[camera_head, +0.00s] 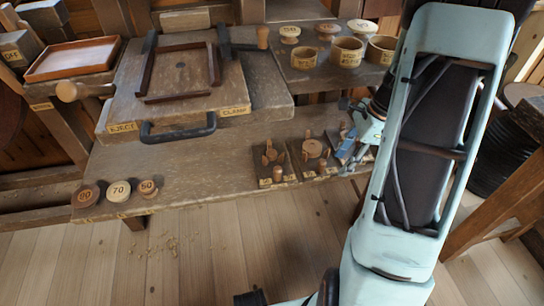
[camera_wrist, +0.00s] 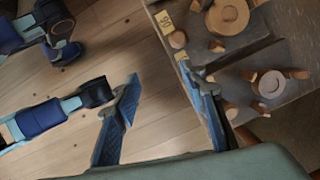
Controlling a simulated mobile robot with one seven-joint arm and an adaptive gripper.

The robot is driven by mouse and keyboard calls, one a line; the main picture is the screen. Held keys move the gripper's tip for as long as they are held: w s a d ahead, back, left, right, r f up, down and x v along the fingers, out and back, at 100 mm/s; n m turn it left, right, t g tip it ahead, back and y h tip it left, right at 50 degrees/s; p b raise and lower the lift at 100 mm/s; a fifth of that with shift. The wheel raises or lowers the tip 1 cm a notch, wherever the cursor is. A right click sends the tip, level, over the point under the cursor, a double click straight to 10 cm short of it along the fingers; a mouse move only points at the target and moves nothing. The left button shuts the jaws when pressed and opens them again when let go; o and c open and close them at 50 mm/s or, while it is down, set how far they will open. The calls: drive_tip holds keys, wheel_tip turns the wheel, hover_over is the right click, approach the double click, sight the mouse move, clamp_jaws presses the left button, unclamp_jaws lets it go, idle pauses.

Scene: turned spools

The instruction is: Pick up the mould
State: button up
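No single thing is clearly marked as the mould. The likeliest candidates are the dark plates with round wooden pieces and pegs at the bench's front right: a left plate (camera_head: 265,182) and a right plate (camera_head: 308,171), both with small number tags. In the wrist view, one round wooden piece (camera_wrist: 227,15) lies at the top and a smaller one (camera_wrist: 270,84) at the right. My gripper (camera_wrist: 160,78) is open with nothing between its blue fingers; bare floor shows between them. Its right finger overlaps the bench edge in that view. In the head view it is at the plates' right, partly hidden by my arm.
Round discs marked 90 (camera_head: 86,195), 70 (camera_head: 119,191) and 50 (camera_head: 147,188) lie at the bench's front left. A board (camera_head: 180,105) with a frame and black handle stands behind. Wooden rings (camera_head: 347,52) sit on the rear shelf. The bench middle is clear.

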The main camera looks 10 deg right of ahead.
drive_tip(key=y+b, duration=0.1)
drive_tip(key=b, duration=0.2)
approach(278, 168)
drive_tip(key=shift+m, duration=0.3)
drive_tip(key=x, duration=0.5)
drive_tip(key=shift+s+d+f, duration=0.15)
drive_tip(key=shift+d+f, duration=0.15)
drive_tip(key=shift+f, duration=0.05)
drive_tip(key=b+x, duration=0.1)
drive_tip(key=x, duration=0.4)
drive_tip(key=shift+a+b, duration=0.35)
drive_tip(key=shift+b, duration=0.05)
drive_tip(key=shift+r, duration=0.1)
clamp_jaws()
